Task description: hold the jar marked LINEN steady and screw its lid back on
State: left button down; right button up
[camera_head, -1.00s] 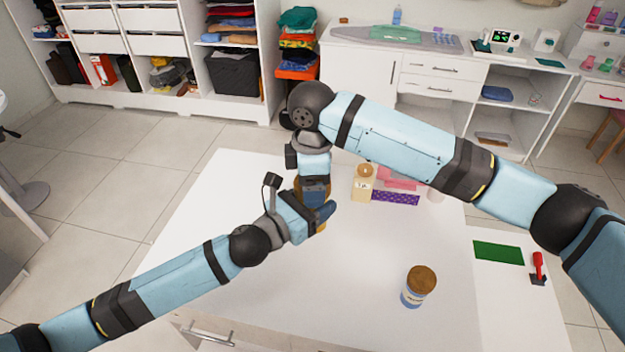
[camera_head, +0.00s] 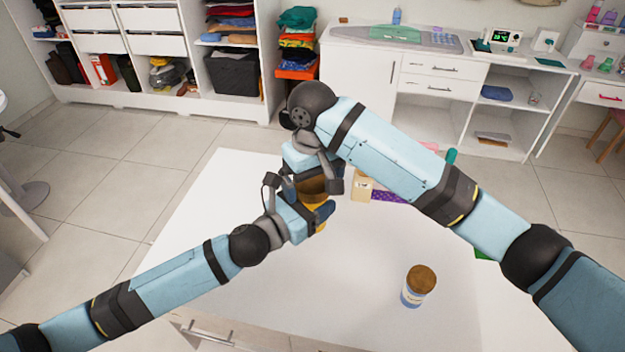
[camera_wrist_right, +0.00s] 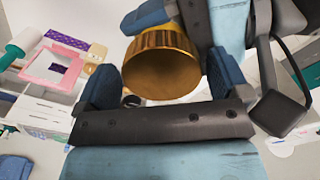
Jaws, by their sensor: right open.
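My left gripper (camera_head: 318,214) is shut on a jar with a yellow body (camera_head: 321,225), held over the white table. Its label is hidden, so I cannot read LINEN on it. A brown lid (camera_head: 313,187) sits at the jar's top; how tightly it sits I cannot tell. In the right wrist view the lid (camera_wrist_right: 162,72) is golden brown with a ribbed side. My right gripper (camera_head: 311,180) is open at the lid, its two dark blue fingers on either side of it in the right wrist view (camera_wrist_right: 165,85). Whether they touch it is unclear.
A jar with a brown lid and a blue and white label (camera_head: 418,287) stands at the front right of the table (camera_head: 230,215). The table's left side is clear.

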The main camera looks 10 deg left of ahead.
jog(key=shift+a, duration=0.15)
notch_tip(320, 180, up, 12)
dwell(0.4)
dwell(0.5)
